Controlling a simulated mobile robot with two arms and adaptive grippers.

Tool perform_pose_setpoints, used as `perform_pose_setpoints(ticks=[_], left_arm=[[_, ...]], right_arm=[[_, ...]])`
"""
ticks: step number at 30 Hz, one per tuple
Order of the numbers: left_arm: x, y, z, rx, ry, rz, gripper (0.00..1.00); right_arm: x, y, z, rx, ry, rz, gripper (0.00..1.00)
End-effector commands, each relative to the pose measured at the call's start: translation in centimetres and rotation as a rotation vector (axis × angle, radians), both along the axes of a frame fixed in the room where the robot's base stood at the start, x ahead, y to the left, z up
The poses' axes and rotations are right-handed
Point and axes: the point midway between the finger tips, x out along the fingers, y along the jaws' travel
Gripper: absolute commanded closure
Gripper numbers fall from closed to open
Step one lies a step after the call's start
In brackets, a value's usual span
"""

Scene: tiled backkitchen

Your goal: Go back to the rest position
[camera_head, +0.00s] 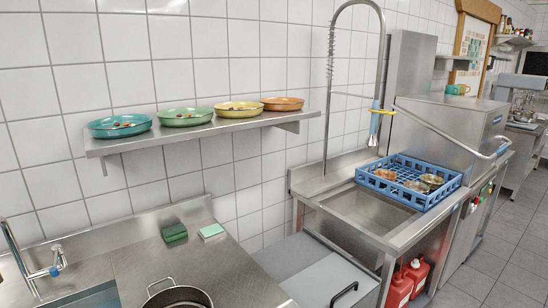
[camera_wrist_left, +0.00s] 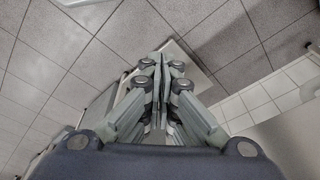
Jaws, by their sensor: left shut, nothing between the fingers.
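My left gripper (camera_wrist_left: 158,75) shows in the left wrist view, with its fingers pressed together and nothing between them. It points toward a tiled ceiling or floor area and touches nothing that I can see. Neither of my grippers shows in the head view. My right gripper is in no view.
A steel wall shelf (camera_head: 215,126) holds several coloured dishes. Below it are a counter (camera_head: 210,265) with a pot (camera_head: 178,294) and sponges (camera_head: 212,230). To the right, a blue rack (camera_head: 415,195) sits over a sink (camera_head: 362,212) beside a dishwasher (camera_head: 450,128). The tiled floor (camera_head: 510,255) at right is clear.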

Motion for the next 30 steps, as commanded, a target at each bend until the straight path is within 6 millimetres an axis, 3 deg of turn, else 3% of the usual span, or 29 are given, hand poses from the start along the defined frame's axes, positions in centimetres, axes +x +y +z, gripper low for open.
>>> perform_pose_setpoints(ticks=[1, 6, 12, 15, 21, 30], left_arm=[[-1.1, 0.1, -3.1, 0.002, 0.016, -0.002, 1.00], [-5.0, 0.7, -10.4, 0.006, 0.046, -0.009, 1.00], [-10.6, 1.7, -17.3, 0.010, 0.079, -0.017, 1.00], [-13.1, 2.2, -19.6, 0.012, 0.092, -0.019, 1.00], [-16.2, 2.8, -21.7, 0.015, 0.105, -0.024, 1.00], [-16.8, 3.0, -21.9, 0.016, 0.108, -0.025, 1.00]], right_arm=[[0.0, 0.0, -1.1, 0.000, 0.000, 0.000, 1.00], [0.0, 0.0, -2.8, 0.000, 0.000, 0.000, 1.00], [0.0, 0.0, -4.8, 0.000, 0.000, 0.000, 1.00], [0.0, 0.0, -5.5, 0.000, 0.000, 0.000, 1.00], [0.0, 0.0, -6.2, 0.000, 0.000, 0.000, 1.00], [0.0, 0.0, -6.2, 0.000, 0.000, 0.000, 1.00]])
